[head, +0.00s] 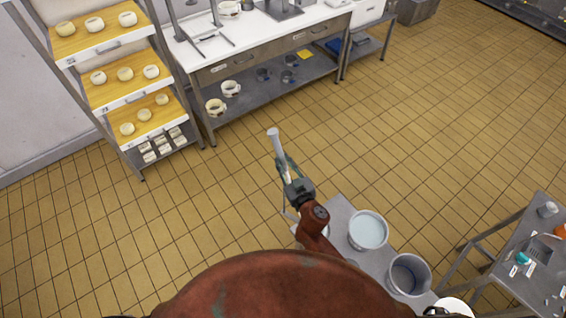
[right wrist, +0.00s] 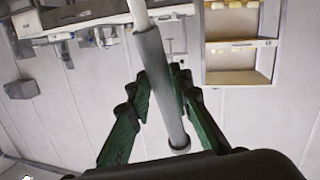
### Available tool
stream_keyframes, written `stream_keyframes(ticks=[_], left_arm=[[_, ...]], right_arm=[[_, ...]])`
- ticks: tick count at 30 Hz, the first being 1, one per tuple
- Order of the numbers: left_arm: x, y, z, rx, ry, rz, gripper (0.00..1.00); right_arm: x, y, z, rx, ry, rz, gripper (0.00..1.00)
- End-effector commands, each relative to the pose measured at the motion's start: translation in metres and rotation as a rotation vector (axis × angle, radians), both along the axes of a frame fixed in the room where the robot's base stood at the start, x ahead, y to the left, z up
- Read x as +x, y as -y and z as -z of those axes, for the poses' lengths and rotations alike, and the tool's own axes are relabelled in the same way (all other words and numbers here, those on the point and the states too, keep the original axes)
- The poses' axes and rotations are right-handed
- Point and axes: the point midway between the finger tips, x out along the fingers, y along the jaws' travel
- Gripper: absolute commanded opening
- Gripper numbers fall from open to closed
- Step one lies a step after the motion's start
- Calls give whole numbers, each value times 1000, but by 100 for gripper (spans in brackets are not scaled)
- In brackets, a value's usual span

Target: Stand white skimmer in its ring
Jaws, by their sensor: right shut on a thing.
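My right gripper (head: 285,166) is shut on the white skimmer (head: 275,143). In the head view the skimmer is held above the tiled floor, just beyond the small bench, its pale grey end pointing up and slightly left. In the right wrist view the skimmer (right wrist: 162,75) shows as a grey sleeve with a thinner white shaft above it, slanting between the green fingers of my right gripper (right wrist: 160,95). The skimmer's other end is not clear in the head view. I cannot make out the ring. My left gripper is not in view.
A narrow grey bench (head: 341,214) holds a bucket of pale liquid (head: 367,231) and a grey bucket (head: 408,275). A side table (head: 522,248) with small items stands at right. A cheese rack (head: 118,90) and white worktable (head: 262,38) stand at the back. Open floor lies between.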

Motion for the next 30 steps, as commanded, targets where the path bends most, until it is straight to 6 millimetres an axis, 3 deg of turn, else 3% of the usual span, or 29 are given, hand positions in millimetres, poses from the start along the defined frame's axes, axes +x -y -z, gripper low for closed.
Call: stream_keyframes(ticks=[21,22,30], left_arm=[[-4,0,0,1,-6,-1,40],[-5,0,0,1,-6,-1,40],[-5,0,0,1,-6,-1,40]], right_arm=[[-3,2,0,0,2,-1,0],[-3,2,0,0,2,-1,20],[-2,2,0,0,1,-1,38]])
